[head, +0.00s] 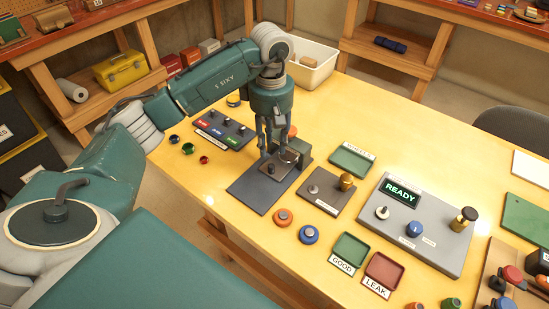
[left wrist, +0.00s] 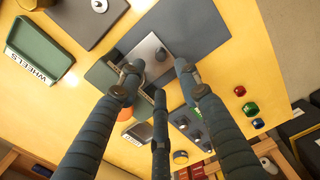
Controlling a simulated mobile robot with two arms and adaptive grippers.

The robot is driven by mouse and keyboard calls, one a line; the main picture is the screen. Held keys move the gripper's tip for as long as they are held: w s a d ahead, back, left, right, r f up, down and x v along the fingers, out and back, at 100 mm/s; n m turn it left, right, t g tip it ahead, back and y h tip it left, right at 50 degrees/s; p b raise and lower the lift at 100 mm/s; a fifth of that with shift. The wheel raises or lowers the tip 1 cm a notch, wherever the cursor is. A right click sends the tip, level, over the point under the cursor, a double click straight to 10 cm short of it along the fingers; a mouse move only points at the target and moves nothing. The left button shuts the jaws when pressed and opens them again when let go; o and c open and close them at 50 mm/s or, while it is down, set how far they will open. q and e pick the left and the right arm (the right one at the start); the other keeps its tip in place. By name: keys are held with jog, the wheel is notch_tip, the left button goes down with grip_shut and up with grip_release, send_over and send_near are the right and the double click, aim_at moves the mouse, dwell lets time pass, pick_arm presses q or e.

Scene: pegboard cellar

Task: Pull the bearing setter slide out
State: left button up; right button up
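The bearing setter (head: 304,151) is a dark grey-green block at the rear of a dark base plate (head: 254,191). Its slide looks like the flat grey plate (head: 290,171) in front of the block, with a small dark knob (head: 271,169). In the left wrist view the pale plate (left wrist: 145,52) and the knob (left wrist: 162,54) show just beyond the fingers. My left gripper (head: 276,152) points down over the plate. Its fingers (left wrist: 158,72) are spread with nothing between them; contact with the slide cannot be told. My right gripper is out of view.
A grey plate with knobs (head: 325,205) stands close to the right, then a READY panel (head: 440,250). Green (head: 348,252) and red (head: 383,270) trays lie in front. A switch strip (head: 222,131) is at left. Bare yellow table shows at front left.

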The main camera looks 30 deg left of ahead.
aim_at(271, 165)
pick_arm(q)
jog(key=f, duration=0.3)
jog(key=f+p, duration=0.1)
jog(key=f, duration=0.1)
jog(key=shift+s, duration=0.35)
jog(key=f, duration=0.3)
jog(key=shift+w+p, duration=0.2)
jog(key=shift+p, duration=0.2)
jog(key=shift+f, duration=0.1)
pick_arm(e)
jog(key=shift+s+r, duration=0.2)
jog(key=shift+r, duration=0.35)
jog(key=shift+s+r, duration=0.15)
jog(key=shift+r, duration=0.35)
pick_arm(q)
jog(key=c, duration=0.8)
grip_shut()
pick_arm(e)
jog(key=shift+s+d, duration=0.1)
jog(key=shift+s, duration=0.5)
